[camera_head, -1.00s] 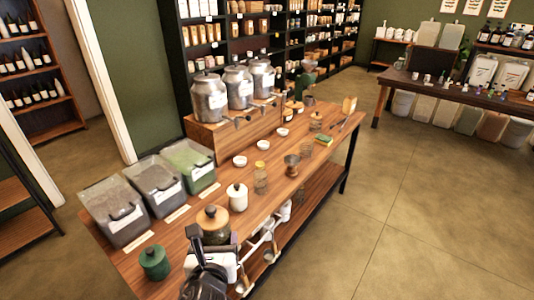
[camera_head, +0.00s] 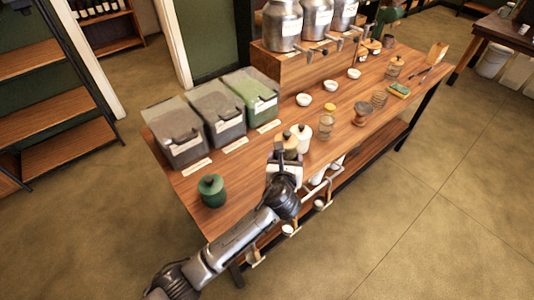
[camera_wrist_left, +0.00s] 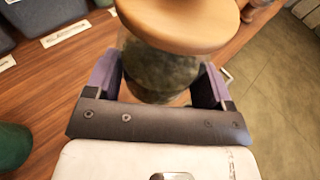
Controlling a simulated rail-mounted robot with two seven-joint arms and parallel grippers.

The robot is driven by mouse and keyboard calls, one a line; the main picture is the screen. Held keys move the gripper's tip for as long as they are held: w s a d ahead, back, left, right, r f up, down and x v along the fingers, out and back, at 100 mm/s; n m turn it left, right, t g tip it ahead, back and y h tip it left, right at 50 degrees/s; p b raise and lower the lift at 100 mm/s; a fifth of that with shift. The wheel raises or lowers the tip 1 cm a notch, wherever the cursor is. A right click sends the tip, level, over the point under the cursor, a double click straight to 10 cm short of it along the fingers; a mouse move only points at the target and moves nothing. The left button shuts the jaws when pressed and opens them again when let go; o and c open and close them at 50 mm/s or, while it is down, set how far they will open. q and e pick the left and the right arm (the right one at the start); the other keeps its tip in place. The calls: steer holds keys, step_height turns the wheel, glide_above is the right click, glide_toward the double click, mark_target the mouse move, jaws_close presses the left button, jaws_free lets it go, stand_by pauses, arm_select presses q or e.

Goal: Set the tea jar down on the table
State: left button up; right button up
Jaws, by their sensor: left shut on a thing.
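The tea jar, a glass jar with dark greenish contents and a round wooden lid (camera_head: 286,139), is between the fingers of my left gripper (camera_head: 285,160). In the left wrist view, the jar (camera_wrist_left: 163,70) stands upright between both fingers of the left gripper (camera_wrist_left: 160,85), below its wide lid. The wooden table (camera_head: 240,165) lies beneath it; whether the jar's base touches the wood is hidden. My right gripper is not in view.
A white canister (camera_head: 302,138) stands close beside the jar. A green canister (camera_head: 211,190) is at the near left, and a yellow-lidded glass jar (camera_head: 327,122) is farther back. Bins (camera_head: 178,138) line the back edge.

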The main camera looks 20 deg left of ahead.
arm_select(q)
steer(key=b, duration=0.2)
glide_above(256, 175)
steer(key=f, duration=0.5)
steer(key=shift+s+d+f, duration=0.1)
steer(key=shift+d+f, duration=0.1)
steer(key=shift+d, duration=0.2)
steer(key=shift+a+f, duration=0.15)
steer(key=shift+a, duration=0.25)
steer(key=shift+f+b, duration=0.7)
steer(key=shift+f, duration=1.4)
steer(key=shift+r, duration=0.1)
steer(key=o, duration=1)
steer(key=shift+f, duration=0.2)
steer(key=shift+r, duration=0.1)
